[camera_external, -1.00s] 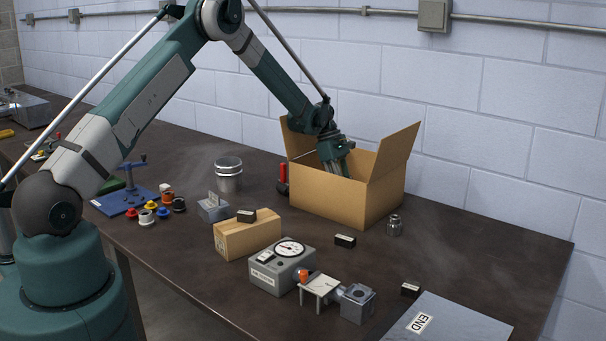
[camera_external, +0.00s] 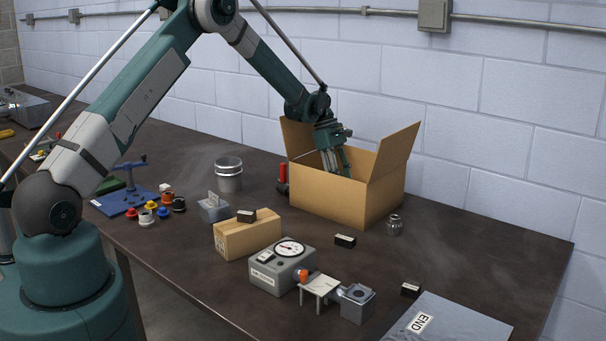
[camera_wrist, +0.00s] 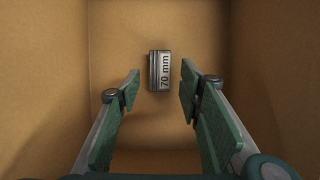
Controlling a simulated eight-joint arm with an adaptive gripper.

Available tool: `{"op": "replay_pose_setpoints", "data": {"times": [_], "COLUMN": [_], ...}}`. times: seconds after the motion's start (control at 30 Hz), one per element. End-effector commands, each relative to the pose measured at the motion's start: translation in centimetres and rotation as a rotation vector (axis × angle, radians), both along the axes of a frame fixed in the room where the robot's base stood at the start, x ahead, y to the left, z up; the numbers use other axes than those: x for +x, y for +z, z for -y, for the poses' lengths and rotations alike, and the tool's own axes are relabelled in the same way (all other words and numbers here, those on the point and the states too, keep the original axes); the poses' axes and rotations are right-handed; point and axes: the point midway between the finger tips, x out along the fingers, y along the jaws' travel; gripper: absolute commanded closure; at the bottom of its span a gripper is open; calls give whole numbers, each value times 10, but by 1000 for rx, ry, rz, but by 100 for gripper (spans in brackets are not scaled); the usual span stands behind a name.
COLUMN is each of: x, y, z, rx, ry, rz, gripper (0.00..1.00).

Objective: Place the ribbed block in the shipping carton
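The shipping carton (camera_external: 325,197) stands open on the dark table, with flaps raised. My gripper (camera_external: 337,172) points down into it, its fingertips partly hidden by the near wall. In the wrist view my gripper (camera_wrist: 160,79) is open, with green pads apart. A small grey block (camera_wrist: 159,71) with a dark grooved side and a "70 mm" label lies inside the carton, beyond and between the fingertips. It looks like the ribbed block, and neither finger appears to touch it. The carton hides the block in the external view.
A metal canister (camera_external: 228,175) and a red-handled tool (camera_external: 282,178) stand left of the carton. A small metal weight (camera_external: 395,225) is at its right. The table's right side is fairly clear.

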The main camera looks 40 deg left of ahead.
Motion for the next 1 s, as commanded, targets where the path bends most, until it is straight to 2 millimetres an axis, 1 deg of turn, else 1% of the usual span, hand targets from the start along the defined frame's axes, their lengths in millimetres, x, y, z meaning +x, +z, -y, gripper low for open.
{"op": "replay_pose_setpoints", "data": {"times": [0.03, 0.2, 0.43, 0.67, 1.0], "x": [0, 0, 0, 0, 0], "y": [8, 34, 62, 73, 74], "z": [-4, -15, -26, -30, -31], "rx": [0, 0, 0, 0, 0], "ry": [1, 1, 1, 0, 0], "rz": [0, 1, 1, 0, 0], "gripper": [64, 64, 64, 64, 64]}}
